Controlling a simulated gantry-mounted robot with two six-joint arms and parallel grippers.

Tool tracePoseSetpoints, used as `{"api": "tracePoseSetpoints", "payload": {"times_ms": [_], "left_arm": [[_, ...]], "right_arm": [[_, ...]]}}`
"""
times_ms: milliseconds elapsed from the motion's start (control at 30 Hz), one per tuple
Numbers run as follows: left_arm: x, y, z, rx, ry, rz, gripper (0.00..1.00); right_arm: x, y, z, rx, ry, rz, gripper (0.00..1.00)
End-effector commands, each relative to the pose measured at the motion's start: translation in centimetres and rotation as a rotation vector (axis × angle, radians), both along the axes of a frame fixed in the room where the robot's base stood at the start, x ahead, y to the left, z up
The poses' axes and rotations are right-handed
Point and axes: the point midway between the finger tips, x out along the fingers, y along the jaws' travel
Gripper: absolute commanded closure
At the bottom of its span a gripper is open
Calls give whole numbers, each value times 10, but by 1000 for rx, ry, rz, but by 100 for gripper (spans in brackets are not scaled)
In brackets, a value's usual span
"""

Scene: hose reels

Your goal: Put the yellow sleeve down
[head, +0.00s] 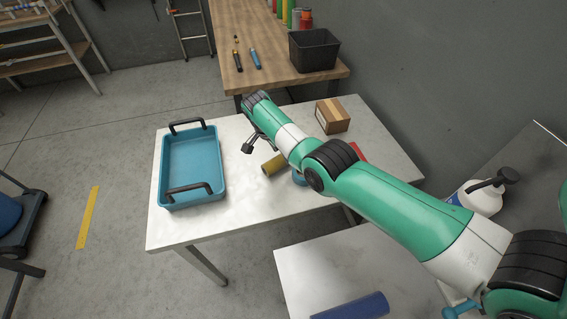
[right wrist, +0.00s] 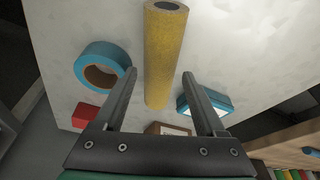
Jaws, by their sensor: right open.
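The yellow sleeve (head: 273,165) is on the white table beside my right arm, which hides part of it. In the right wrist view the sleeve (right wrist: 164,48) is a long yellow tube with a dark hollow end at the top. My right gripper (head: 255,144) is open. In the wrist view its two fingers (right wrist: 160,73) reach out on either side of the sleeve, with gaps showing on both sides. My left gripper is not in view.
A blue tape ring (right wrist: 101,68), a red block (right wrist: 85,114) and a small blue box (right wrist: 207,101) are close by. A blue tray (head: 193,160) with black handles stands left, a cardboard box (head: 333,117) behind my arm. Bare tabletop shows between tray and sleeve.

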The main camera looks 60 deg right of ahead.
Motion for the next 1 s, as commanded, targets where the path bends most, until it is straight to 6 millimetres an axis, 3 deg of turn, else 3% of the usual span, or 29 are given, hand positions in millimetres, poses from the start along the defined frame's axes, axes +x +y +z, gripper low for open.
{"api": "tracePoseSetpoints", "payload": {"times_ms": [33,100,367,767,1000], "left_arm": [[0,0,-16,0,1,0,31],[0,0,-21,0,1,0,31],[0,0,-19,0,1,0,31],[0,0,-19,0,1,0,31],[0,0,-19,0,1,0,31]], "right_arm": [[-2,-3,-18,0,1,0,28],[-3,-5,-26,0,1,0,28],[-4,-7,-26,0,0,0,28],[-4,-7,-26,0,0,0,100],[-4,-7,-25,0,0,0,100]]}}
